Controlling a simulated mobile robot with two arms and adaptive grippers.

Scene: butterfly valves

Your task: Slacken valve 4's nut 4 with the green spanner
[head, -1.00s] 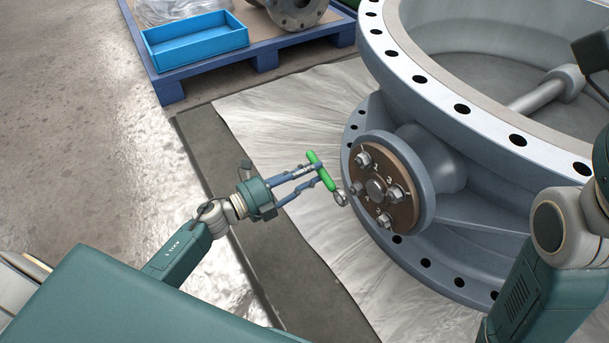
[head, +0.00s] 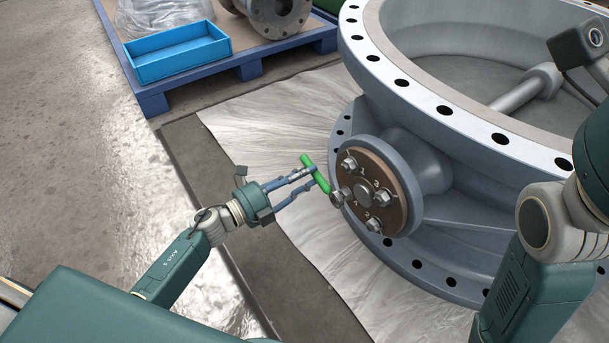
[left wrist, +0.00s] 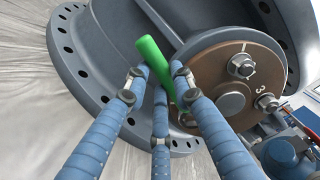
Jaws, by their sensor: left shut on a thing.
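Valve 4 is the large grey valve body (head: 440,150), with a round brown plate (head: 385,178) on its side boss. The plate carries several hex nuts beside small numbers. Nut 4 is at the plate's left edge, where the spanner's metal end (head: 338,198) covers most of it. I cannot tell whether that end is fully seated on the nut. My left gripper (head: 310,183) is shut on the green handle of the spanner (head: 321,181). The left wrist view shows the green handle (left wrist: 154,60) between my blue fingers, its far end at the plate. My right gripper is out of view.
The valve's wide bolted rim (head: 450,118) rises behind the plate. A blue tray (head: 177,60) sits on a blue pallet (head: 200,78) at the upper left. Crumpled pale sheeting (head: 260,130) lies under the valve. The floor at left is clear.

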